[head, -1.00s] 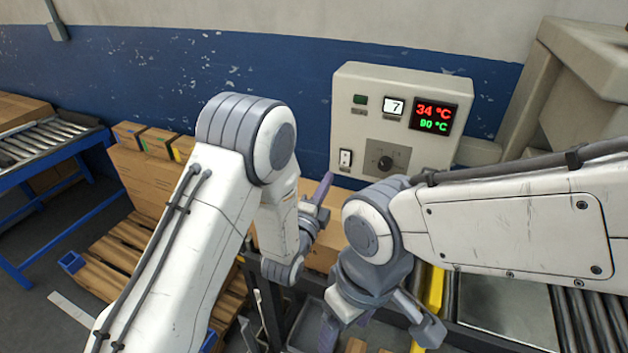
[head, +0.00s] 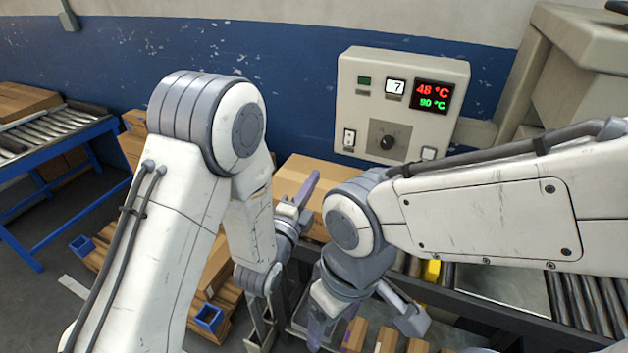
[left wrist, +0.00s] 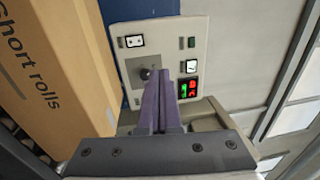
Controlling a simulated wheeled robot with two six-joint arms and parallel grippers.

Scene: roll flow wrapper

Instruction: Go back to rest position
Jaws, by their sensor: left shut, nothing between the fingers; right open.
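My left gripper (head: 310,188) points up in front of a cardboard box, below and left of the control panel (head: 345,100). In the left wrist view its purple fingers (left wrist: 161,105) are together with nothing between them, and they overlap the panel (left wrist: 195,50) in the picture. My right gripper (head: 362,318) hangs lower, open and pointing down, with its fingers apart above the front bins. The panel shows 48 °C in red, 90 °C in green and a counter at 7. Its black knob (head: 388,142) is visible.
The cardboard box (head: 291,170) stands behind my left gripper; its "Short rolls" print shows in the left wrist view (left wrist: 45,75). Rollers (head: 585,310) lie at right, small cartons (head: 387,340) at bottom. A blue-framed roller table (head: 60,130) stands at left.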

